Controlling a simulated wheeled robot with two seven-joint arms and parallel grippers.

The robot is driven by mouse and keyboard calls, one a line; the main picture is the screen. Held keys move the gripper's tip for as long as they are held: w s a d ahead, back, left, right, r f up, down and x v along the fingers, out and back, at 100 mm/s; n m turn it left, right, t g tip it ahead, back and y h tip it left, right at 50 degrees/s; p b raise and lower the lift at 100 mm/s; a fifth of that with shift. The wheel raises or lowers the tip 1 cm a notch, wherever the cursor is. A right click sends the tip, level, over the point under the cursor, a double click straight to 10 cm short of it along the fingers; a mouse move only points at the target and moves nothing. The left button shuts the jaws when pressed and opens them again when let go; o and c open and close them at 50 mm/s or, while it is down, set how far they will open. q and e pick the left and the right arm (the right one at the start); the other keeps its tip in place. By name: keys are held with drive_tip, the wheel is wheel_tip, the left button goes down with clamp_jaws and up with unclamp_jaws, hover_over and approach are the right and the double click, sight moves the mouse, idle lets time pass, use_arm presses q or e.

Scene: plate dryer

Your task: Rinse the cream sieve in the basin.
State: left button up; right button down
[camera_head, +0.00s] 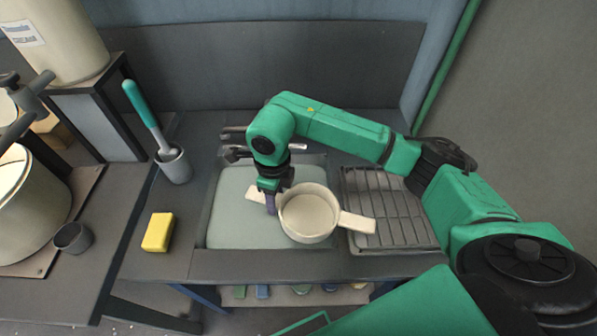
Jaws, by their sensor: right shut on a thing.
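The cream sieve (309,214) is a round, open bowl with a flat handle on each side. It is over the right part of the basin (228,220), which is filled with pale grey-green liquid. Its right handle reaches over the left edge of the drying rack. My right gripper (271,204) points down and is shut on the sieve's left handle, beside the bowl. I cannot tell whether the sieve's underside touches the liquid. My left gripper is not in view.
A wire drying rack (388,207) lies right of the basin. A yellow sponge (158,232) and a grey cup (174,166) holding a teal-handled brush (143,108) are at the left. A dark tap (235,153) stands behind the basin. Large cream vessels fill the far left.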

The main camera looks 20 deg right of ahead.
drive_tip(key=m, duration=0.4)
drive_tip(key=shift+d+r, duration=0.25)
drive_tip(key=shift+r, duration=0.05)
drive_tip(key=m, duration=0.1)
drive_tip(key=m+p, duration=0.1)
drive_tip(key=m, duration=0.1)
drive_tip(key=shift+w+d+r, duration=0.1)
drive_tip(key=shift+w+d, duration=0.1)
drive_tip(key=shift+d, duration=0.1)
use_arm(q)
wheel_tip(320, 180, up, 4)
drive_tip(key=p, duration=0.3)
use_arm(e)
drive_tip(key=w+d+m, duration=0.1)
drive_tip(key=d+m, duration=0.2)
drive_tip(key=m, duration=1)
drive_tip(key=w+d+m, duration=0.1)
drive_tip(key=d+m, duration=0.2)
drive_tip(key=m, duration=0.9)
wheel_tip(320, 180, down, 14)
drive_tip(key=b, duration=1)
drive_tip(key=shift+w+a, duration=0.1)
use_arm(q)
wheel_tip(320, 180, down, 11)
drive_tip(key=b, duration=0.1)
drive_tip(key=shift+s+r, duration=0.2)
use_arm(e)
drive_tip(key=shift+f, duration=0.75)
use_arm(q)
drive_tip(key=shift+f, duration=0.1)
